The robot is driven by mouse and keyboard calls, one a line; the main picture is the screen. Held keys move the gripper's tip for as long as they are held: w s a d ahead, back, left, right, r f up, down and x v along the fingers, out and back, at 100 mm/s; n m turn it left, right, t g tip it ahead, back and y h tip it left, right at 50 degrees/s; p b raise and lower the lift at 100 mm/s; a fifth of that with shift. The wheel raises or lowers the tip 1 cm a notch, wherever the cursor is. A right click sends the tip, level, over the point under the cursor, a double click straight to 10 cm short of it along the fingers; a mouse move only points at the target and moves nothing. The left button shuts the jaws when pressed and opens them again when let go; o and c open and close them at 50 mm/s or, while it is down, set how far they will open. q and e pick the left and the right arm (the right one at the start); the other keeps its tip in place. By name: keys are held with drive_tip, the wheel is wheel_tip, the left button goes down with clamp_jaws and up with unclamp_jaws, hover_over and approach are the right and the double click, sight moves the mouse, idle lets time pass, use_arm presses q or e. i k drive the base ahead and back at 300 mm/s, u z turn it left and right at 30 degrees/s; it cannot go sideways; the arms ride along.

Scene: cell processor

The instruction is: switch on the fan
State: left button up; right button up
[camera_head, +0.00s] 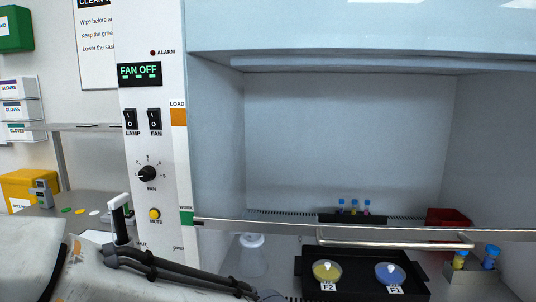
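The black FAN rocker switch (155,119) sits on the white control panel (170,75), to the right of a matching LAMP switch (131,119). The green-lettered display (139,73) above them reads FAN OFF. A black round FAN knob (147,173) with a numbered dial is below the switches. One of my arms, with black cables, crosses the bottom left of the view, below the panel. Neither gripper can be made out in this view, and nothing covers the FAN switch.
A yellow MUTE button (154,214) is low on the panel. A metal bar (360,232) runs along the cabinet's front opening. Inside are a black tray (315,291) with two dishes, a vial rack (352,218) and a red bin (448,217). Space before the switches looks clear.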

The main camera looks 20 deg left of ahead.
sight(152, 115)
drive_tip(key=z, duration=1.15)
drive_tip(key=i, duration=0.6)
drive_tip(key=u, duration=3.2)
